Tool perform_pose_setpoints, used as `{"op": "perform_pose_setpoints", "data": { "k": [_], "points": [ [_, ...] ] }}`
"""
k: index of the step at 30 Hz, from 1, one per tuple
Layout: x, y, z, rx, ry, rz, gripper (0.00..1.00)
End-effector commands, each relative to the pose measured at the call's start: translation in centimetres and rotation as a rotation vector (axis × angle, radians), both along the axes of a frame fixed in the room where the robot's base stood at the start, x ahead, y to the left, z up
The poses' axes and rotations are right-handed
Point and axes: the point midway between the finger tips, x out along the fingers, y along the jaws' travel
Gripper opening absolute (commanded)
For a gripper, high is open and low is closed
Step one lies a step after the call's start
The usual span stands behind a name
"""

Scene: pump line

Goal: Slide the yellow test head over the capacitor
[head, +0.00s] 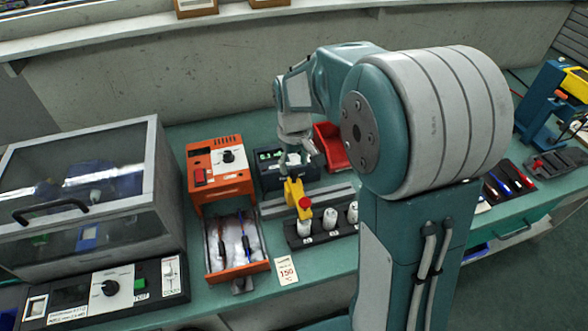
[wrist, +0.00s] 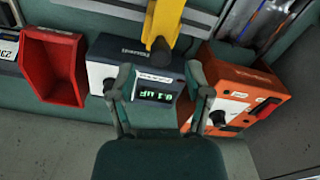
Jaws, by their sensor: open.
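The yellow test head (head: 293,192) has a red knob on its front end. It stands at the grey rail (head: 335,193), its front end near the leftmost of several white capacitors in a black rack (head: 345,232). I cannot tell whether it sits over that capacitor (head: 304,228) or just behind it. In the wrist view a yellow arm of the head (wrist: 162,20) shows at the top, ahead of the fingers. My gripper (wrist: 163,98) is open and empty, its fingers spread in front of the dark blue meter (wrist: 150,58), whose display reads about 0.1 uF. The capacitors are not visible there.
An orange unit (head: 217,162) stands left of the meter, with an open orange tray (head: 263,268) of probes before it. A red bin (head: 331,147) is beside the meter. A clear-lidded box (head: 90,195) fills the far left. My arm hides part of the bench.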

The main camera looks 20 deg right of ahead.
Motion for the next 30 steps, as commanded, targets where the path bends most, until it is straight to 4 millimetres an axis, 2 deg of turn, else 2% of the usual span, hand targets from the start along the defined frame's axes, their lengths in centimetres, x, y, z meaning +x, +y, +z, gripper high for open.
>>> {"op": "perform_pose_setpoints", "data": {
  "k": [3,6,15,16,17,18,20,26,30],
  "points": [
    [0.0,0.0,-1.7,0.000,0.002,0.000,0.64],
    [0.0,0.0,-2.4,0.000,0.001,0.000,0.64],
    [0.0,0.0,-2.8,0.000,-0.001,0.000,0.64],
    [0.0,0.0,-2.8,0.000,-0.001,0.000,0.60],
    [0.0,0.0,-2.8,0.000,-0.001,0.000,0.46],
    [0.0,0.0,-2.8,0.000,-0.001,0.000,0.29],
    [0.0,0.0,-2.7,0.000,-0.001,0.000,0.02],
    [0.0,0.0,-2.8,0.000,-0.001,0.000,0.00],
    [0.0,-1.3,-2.8,0.000,0.000,-0.004,0.00]
  ]
}}
